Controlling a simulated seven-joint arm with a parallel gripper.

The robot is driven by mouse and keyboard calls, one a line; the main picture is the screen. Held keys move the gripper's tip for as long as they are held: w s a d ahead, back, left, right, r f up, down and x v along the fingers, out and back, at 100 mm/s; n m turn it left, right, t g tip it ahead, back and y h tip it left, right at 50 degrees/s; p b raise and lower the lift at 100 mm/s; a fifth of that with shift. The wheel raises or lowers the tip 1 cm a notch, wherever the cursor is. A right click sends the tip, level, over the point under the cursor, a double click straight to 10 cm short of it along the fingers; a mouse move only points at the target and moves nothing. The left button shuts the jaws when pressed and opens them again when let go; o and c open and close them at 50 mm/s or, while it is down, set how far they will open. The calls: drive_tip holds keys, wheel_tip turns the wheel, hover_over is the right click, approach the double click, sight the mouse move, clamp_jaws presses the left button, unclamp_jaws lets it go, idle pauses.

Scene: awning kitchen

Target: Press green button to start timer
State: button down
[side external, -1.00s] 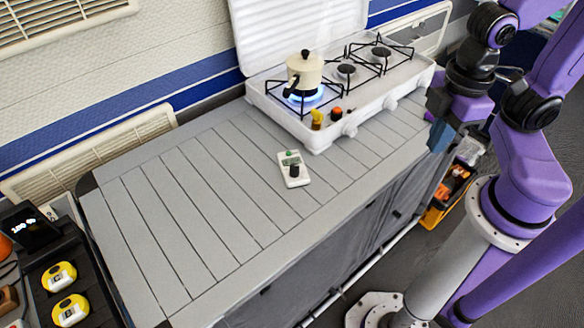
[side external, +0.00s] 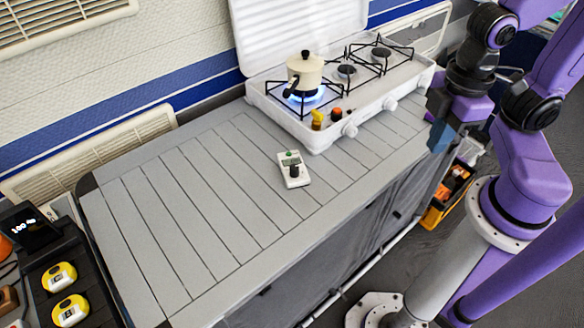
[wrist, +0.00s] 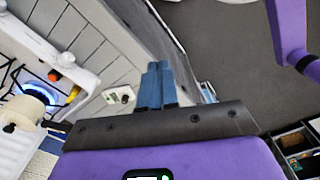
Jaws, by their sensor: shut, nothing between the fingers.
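A small white timer (side external: 302,180) lies on the grey slatted counter in the side view, in front of the stove. It has a green button (side external: 289,153) at its far end and a black knob in its middle. My gripper (side external: 441,138) is at the counter's right front edge, well to the right of the timer and apart from it. In the wrist view, my blue fingers (wrist: 158,67) are together and empty.
A white stove (side external: 384,106) stands at the back, with a cream pot (side external: 306,72) over a lit blue flame. Yellow round devices (side external: 62,277) sit at the far left. The counter (side external: 200,205) left of the timer is clear.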

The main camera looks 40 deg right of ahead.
drive_tip(key=w+a+f+m+t+y, duration=0.1)
drive_tip(key=w+a+f+m, duration=0.2)
drive_tip(key=w, duration=0.4)
drive_tip(key=w+a+f+m+t+y, duration=0.1)
drive_tip(key=w+a+m+t+y, duration=0.1)
drive_tip(key=w+a+m, duration=0.3)
drive_tip(key=m+t+y, duration=0.2)
drive_tip(key=m+t, duration=0.2)
drive_tip(key=m, duration=0.2)
hover_over(293, 155)
drive_tip(key=shift+f, duration=2.5)
drive_tip(key=shift+f, duration=4.4)
drive_tip(key=shift+f, duration=0.75)
drive_tip(key=shift+r, duration=0.75)
drive_tip(key=shift+r, duration=0.1)
